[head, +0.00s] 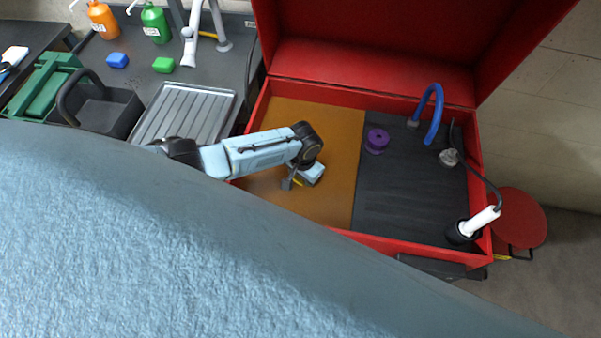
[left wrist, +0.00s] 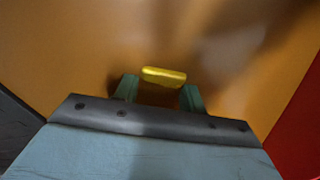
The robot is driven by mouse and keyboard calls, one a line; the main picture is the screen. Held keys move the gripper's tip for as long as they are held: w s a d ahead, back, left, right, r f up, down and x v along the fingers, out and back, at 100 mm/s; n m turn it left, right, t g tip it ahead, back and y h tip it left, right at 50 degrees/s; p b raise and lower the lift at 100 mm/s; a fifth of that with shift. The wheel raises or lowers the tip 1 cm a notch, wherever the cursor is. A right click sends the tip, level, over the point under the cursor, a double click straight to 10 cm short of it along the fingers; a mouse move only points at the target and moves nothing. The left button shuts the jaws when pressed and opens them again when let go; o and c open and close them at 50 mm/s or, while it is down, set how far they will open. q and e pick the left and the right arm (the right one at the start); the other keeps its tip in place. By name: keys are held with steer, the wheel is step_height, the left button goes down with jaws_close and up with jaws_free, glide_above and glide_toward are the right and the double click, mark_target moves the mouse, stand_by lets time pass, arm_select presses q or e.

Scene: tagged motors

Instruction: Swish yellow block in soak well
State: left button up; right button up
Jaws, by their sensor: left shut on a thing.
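My left gripper (head: 291,184) reaches in from the left over the orange-brown soak well (head: 320,125) of the red basin. It is shut on the yellow block (left wrist: 163,77), which shows between the two fingertips in the left wrist view. In the head view only a small sliver of the yellow block (head: 297,182) shows beside the fingers. The gripper (left wrist: 160,95) points down at the orange-brown surface. I cannot tell how deep the block sits. My right gripper is not in view.
A dark panel (head: 405,200) fills the basin's right half, with a purple spool (head: 377,140), a blue hose (head: 437,115) and a white-handled brush (head: 480,221). A metal drain tray (head: 185,112), a black caddy (head: 104,110) and blue (head: 117,60) and green (head: 163,65) blocks lie left.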

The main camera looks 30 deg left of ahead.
arm_select(q)
steer(key=shift+f+b, duration=1.45)
steer(key=shift+f, duration=0.35)
steer(key=shift+r+p, duration=1.85)
steer(key=shift+p, duration=0.1)
steer(key=shift+f+b, duration=1.55)
steer(key=shift+f, duration=0.3)
steer(key=shift+r, duration=0.15)
step_height(320, 180, up, 11)
steer(key=p, duration=1.1)
steer(key=shift+r+p, duration=0.15)
steer(key=shift+p, duration=0.2)
steer(key=shift+w+r, duration=0.1)
steer(key=shift+r, duration=0.35)
steer(key=shift+r+b, duration=0.3)
steer(key=shift+r, duration=0.45)
step_height(320, 180, up, 8)
steer(key=shift+r, duration=0.25)
